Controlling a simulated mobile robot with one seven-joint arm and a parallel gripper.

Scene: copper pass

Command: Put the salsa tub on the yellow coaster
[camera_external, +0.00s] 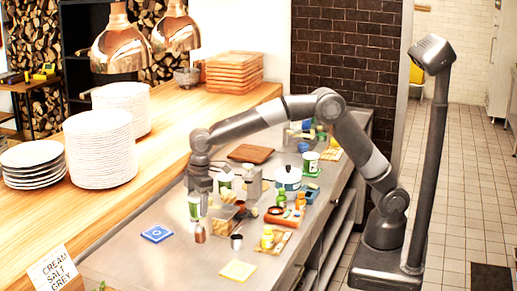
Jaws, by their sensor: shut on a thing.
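My gripper (196,193) points down over the left part of the steel counter. It is shut on a small green-and-white tub (194,208), which hangs upright just below the fingers. Its label is too small to read, so I cannot tell whether it is the salsa tub. The flat yellow square (238,270), which looks like the yellow coaster, lies bare near the counter's front, below and right of my gripper. Similar green-and-white tubs stand behind my gripper (226,182) and farther back on the right (310,162).
A blue coaster (157,233) lies left of a small brown-red bottle (200,233). A dark metal cup (236,242) and yellow bottles on a board (268,240) stand near the yellow square. A white-and-blue pot (288,179) and other clutter fill the counter's middle.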

